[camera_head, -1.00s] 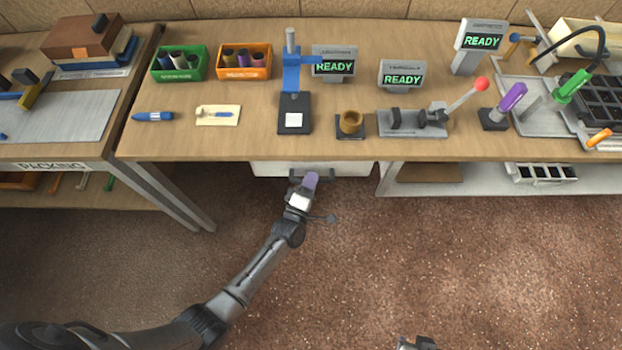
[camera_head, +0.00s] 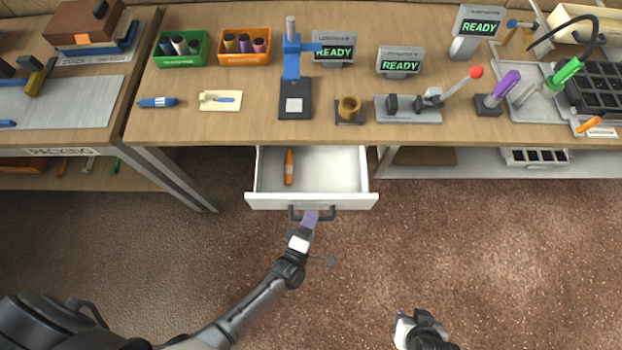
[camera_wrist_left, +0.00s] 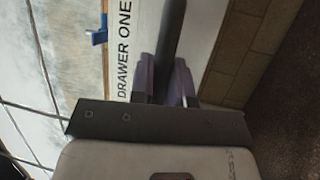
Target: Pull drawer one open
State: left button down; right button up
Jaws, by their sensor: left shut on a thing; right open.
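Drawer one (camera_head: 330,170) is a white drawer under the middle of the bench, and it stands open toward me. An orange marker-like item (camera_head: 289,167) lies inside at its left. Its dark bar handle (camera_head: 311,213) is on the front. My left gripper (camera_head: 310,218) is shut on the handle; in the left wrist view the purple fingers (camera_wrist_left: 166,80) sit on both sides of the dark handle (camera_wrist_left: 172,40), beside the label "DRAWER ONE" (camera_wrist_left: 124,50). My right gripper (camera_head: 401,314) is low in the head view, apart from the drawer, its fingers barely visible.
The bench top (camera_head: 190,125) holds a green bin (camera_head: 181,48), an orange bin (camera_head: 245,47), a blue-armed press (camera_head: 293,75) and a lever fixture (camera_head: 410,108). A packing table (camera_head: 60,105) stands at left. The floor in front of the drawer is clear.

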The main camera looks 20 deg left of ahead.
pick_arm(q)
jog(key=s+d, duration=0.3)
jog(key=s, duration=0.3)
jog(key=shift+s+p, duration=0.3)
jog(key=shift+s, duration=0.1)
jog(key=c, duration=1.1)
grip_release()
jog(key=s+f, duration=0.2)
jog(key=s, duration=1.1)
jog(key=shift+s+f, duration=0.25)
jog(key=shift+s, duration=0.05)
jog(key=shift+a, duration=0.1)
